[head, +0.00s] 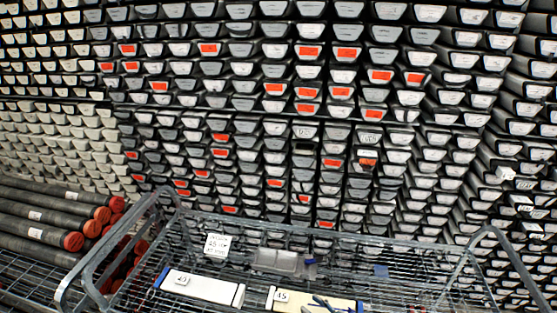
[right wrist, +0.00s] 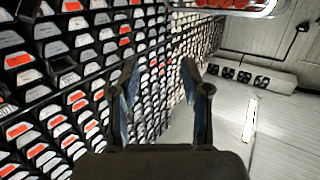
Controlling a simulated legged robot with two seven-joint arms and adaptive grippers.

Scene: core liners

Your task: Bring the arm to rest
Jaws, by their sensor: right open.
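My right gripper (right wrist: 160,65) shows in the right wrist view. Its two dark fingers with bluish inner pads stand apart, and nothing is between them. I cannot make out either gripper for certain in the head view. My left gripper is not in view.
A metal mesh cart (head: 300,233) stands in front of a wall of stacked core trays (head: 243,103) with white and orange labels. It carries white boxes (head: 200,287) and a numbered tag (head: 217,245). Dark tubes (head: 45,215) with red ends lie at the left.

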